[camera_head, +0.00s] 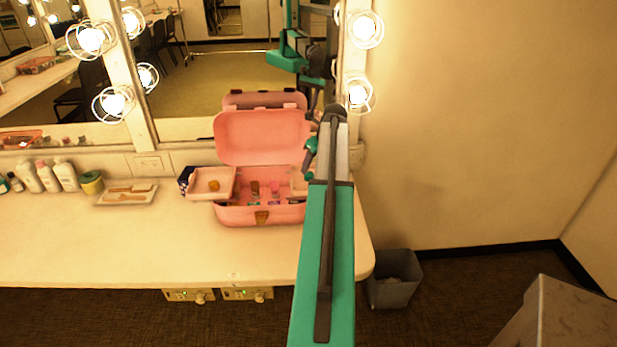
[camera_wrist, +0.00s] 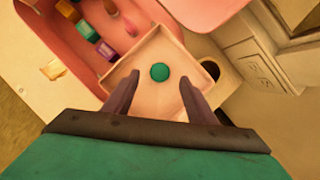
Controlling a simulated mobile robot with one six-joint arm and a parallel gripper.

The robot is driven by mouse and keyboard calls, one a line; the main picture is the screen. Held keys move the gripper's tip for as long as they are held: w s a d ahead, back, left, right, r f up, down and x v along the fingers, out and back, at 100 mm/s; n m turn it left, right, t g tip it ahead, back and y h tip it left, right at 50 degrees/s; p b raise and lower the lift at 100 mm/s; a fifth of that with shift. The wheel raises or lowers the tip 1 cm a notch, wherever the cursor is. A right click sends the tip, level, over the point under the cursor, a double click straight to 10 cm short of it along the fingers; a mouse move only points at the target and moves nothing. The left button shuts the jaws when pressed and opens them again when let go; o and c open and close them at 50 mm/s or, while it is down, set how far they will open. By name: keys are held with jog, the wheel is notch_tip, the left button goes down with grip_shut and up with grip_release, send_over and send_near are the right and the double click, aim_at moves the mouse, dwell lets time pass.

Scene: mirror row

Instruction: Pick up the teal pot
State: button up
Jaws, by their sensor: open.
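The teal pot (camera_wrist: 160,72) is a small round piece in a pale tray (camera_wrist: 148,52) of the pink case, seen in the wrist view. My gripper (camera_wrist: 160,82) is open, with a dark finger on each side of the pot in that picture. I cannot tell how far above the pot the fingertips are. In the head view, the open pink case (camera_head: 262,138) stands on the counter, and my arm hides the pot and most of the right tray.
Several coloured items (camera_wrist: 88,32) lie in the case beside the tray. An amber pot (camera_head: 214,185) sits in the left tray. Bottles (camera_head: 48,176) and a brush tray (camera_head: 125,197) stand on the counter (camera_head: 130,245) to the left. The lit mirror is behind. A grey bin (camera_head: 394,290) stands on the floor.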

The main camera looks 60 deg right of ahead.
aim_at(309, 174)
jog(key=shift+p+x, duration=1.35)
jog(key=shift+x, duration=1.2)
jog(key=c, duration=1.2)
jog(key=shift+o, duration=0.2)
jog(key=shift+r, duration=0.1)
jog(key=shift+r+b, duration=1)
jog(key=shift+r, duration=0.4)
jog(key=s+a+r+b, duration=0.2)
jog(key=s+a+b, duration=0.1)
jog(key=s, duration=1.2)
jog(key=shift+s+a+b, duration=0.15)
jog(key=shift+s+b, duration=0.2)
jog(key=shift+b, duration=0.5)
